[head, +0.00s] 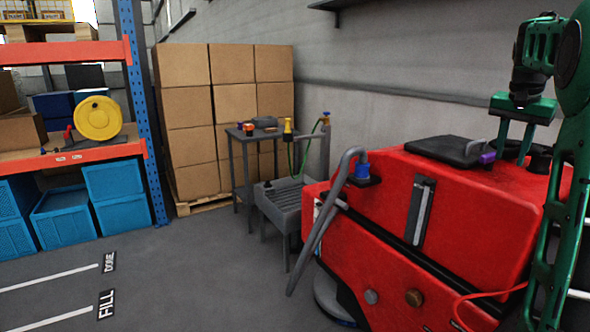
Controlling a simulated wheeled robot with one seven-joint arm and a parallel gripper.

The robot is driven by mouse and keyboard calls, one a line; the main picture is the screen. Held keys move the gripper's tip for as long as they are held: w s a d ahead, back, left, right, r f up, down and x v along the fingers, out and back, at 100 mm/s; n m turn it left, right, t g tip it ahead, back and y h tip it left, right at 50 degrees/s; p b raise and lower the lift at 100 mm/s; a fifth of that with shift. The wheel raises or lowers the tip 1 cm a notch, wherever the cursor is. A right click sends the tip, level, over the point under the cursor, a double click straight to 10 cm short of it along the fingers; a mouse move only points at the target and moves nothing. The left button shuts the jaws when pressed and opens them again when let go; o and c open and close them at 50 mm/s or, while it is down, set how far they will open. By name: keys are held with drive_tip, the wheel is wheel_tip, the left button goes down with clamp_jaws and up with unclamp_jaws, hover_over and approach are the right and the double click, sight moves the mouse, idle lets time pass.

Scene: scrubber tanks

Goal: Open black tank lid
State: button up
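The black tank lid (447,150) lies flat and closed on top of the red scrubber (420,235) at the right of the head view. A grey handle (475,145) and a small purple part (487,158) sit at its right end. My green gripper (511,157) points down just right of the purple part. Its two fingers are spread apart, with nothing seen between them. I cannot tell whether a fingertip touches the scrubber top. A second, small black cap (540,158) is just right of the fingers.
A grey hose (325,220) with a blue end (361,170) hangs at the scrubber's left side. A grey sink (290,203) and a small table (253,133) stand behind it. Stacked cartons (215,110) and a shelf rack (75,155) are further left. The floor at the left front is clear.

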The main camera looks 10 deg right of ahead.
drive_tip(key=s+a+f+n+g+y, duration=0.1)
drive_tip(key=s+a+f+n, duration=0.2)
drive_tip(key=s+a+f, duration=0.7)
drive_tip(key=s+a+f+n+y, duration=0.1)
drive_tip(key=s+a+f+n, duration=0.2)
drive_tip(key=s+a+f, duration=0.7)
drive_tip(key=s+a, duration=0.6)
drive_tip(key=shift+s+f+g+y, duration=0.15)
drive_tip(key=shift+f+g+y, duration=0.25)
drive_tip(key=shift+s+a+f, duration=0.65)
drive_tip(key=shift+s+f, duration=0.1)
drive_tip(key=shift+s, duration=0.15)
drive_tip(key=c, duration=0.7)
drive_tip(key=shift+n, duration=0.3)
clamp_jaws()
drive_tip(key=shift+s, duration=0.1)
